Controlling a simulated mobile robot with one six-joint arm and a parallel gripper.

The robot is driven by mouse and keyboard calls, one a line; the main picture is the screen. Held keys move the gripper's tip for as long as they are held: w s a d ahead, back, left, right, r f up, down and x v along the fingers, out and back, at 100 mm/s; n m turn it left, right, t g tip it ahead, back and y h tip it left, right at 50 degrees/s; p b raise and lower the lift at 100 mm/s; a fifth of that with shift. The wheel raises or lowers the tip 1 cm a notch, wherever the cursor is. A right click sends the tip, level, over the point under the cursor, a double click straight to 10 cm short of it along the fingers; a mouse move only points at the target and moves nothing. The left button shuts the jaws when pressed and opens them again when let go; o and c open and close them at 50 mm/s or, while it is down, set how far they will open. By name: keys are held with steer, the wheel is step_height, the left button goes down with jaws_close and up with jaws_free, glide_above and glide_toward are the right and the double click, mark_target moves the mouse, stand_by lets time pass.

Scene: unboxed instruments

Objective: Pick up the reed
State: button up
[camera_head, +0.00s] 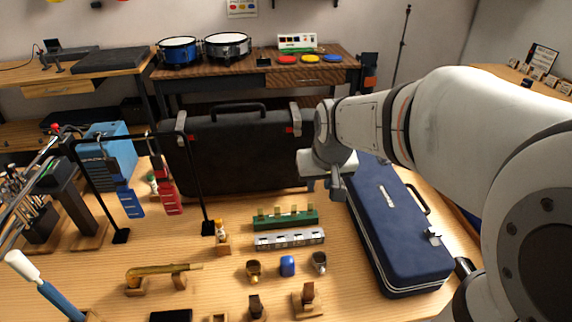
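A green holder (286,221) stands on the wooden table near the middle. Several small tan upright pieces stand along it and look like reeds; one is the middle tan piece (278,211). They are too small to tell apart in detail. My gripper (338,192) hangs above the table to the right of the green holder, near the left edge of the blue case, and is apart from the tan pieces. Its fingers are small and partly hidden by my wrist, so whether it is open or shut is unclear.
A silver strip (289,239) lies in front of the holder, with a blue piece (287,266) and small cups nearby. A large black case (240,150) stands behind. A blue case (395,235) lies right. A black frame (196,180) stands left. Some bare table lies between them.

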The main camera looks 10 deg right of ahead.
steer(key=b, duration=0.3)
glide_toward(311, 203)
steer(key=x, duration=0.3)
steer(key=b+x, duration=0.1)
steer(key=x, duration=0.6)
steer(key=shift+f+b, duration=0.1)
steer(key=shift+b, duration=0.25)
steer(key=shift+c, duration=0.3)
jaws_close()
